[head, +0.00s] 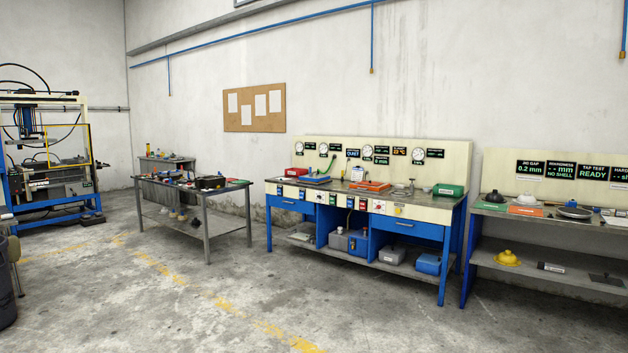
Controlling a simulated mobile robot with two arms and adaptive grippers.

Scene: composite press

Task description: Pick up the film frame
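I cannot pick out the film frame with certainty; things are small at this distance. A flat orange item (371,186) lies on the blue bench (455,204), and a flat dark blue panel (304,180) lies to its left; I cannot tell if either is a frame. A press-like machine (8,165) with a blue and cream structure stands at the far left, cut by the picture edge. Neither of my grippers is in view.
A grey metal table (207,225) holds several small items. A shelf bench (540,265) at right carries a pan, a yellow dome (507,258) and displays. A dark bin (5,285) stands at the left edge. The concrete floor in front is clear, with a worn yellow line.

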